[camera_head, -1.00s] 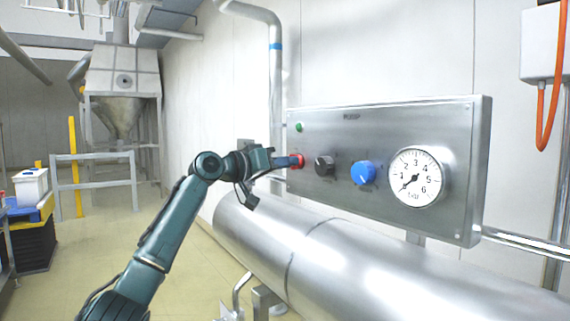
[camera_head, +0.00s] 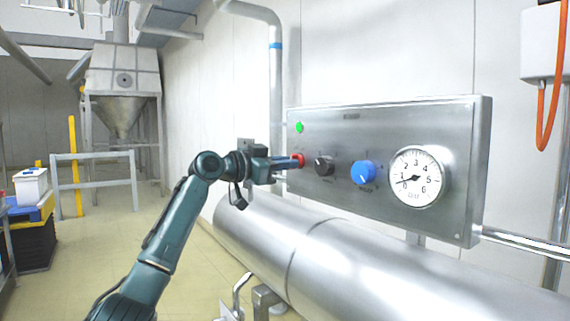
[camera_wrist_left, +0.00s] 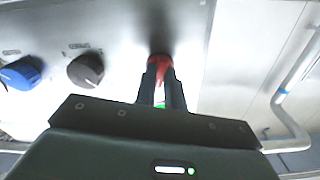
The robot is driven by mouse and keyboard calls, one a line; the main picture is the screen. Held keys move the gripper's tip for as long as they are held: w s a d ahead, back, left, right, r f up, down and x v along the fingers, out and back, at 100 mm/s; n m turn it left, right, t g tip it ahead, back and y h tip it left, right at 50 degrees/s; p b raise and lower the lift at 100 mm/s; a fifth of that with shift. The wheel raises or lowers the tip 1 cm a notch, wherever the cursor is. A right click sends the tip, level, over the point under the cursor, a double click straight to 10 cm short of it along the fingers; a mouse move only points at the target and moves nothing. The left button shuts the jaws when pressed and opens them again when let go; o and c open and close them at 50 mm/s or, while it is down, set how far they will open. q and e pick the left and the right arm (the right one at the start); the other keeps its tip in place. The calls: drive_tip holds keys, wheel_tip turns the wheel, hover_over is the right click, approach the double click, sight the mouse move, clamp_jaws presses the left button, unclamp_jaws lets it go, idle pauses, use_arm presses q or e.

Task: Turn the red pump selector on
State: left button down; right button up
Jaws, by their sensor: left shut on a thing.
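The red pump selector (camera_head: 299,160) is the leftmost knob on a steel control panel (camera_head: 330,212). In the left wrist view the red selector (camera_wrist_left: 161,66) shows between the fingertips. My left gripper (camera_head: 292,162) is shut on it, with its fingers pointing straight at the panel; it also shows in the left wrist view (camera_wrist_left: 161,84). The fingers hide part of the knob. A green lamp (camera_head: 299,127) above the selector glows bright. My right gripper is in neither view.
A black knob (camera_head: 324,166) and a blue knob (camera_head: 363,173) sit right of the selector. A round gauge (camera_head: 416,177) is at the panel's right, its needle pointing lower left. A large steel pipe (camera_head: 330,250) runs below the panel.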

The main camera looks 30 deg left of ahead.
use_arm(q)
drive_tip(key=shift+m, duration=0.6)
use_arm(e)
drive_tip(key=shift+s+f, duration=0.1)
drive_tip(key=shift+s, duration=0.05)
use_arm(q)
drive_tip(key=c, duration=1.5)
unclamp_jaws()
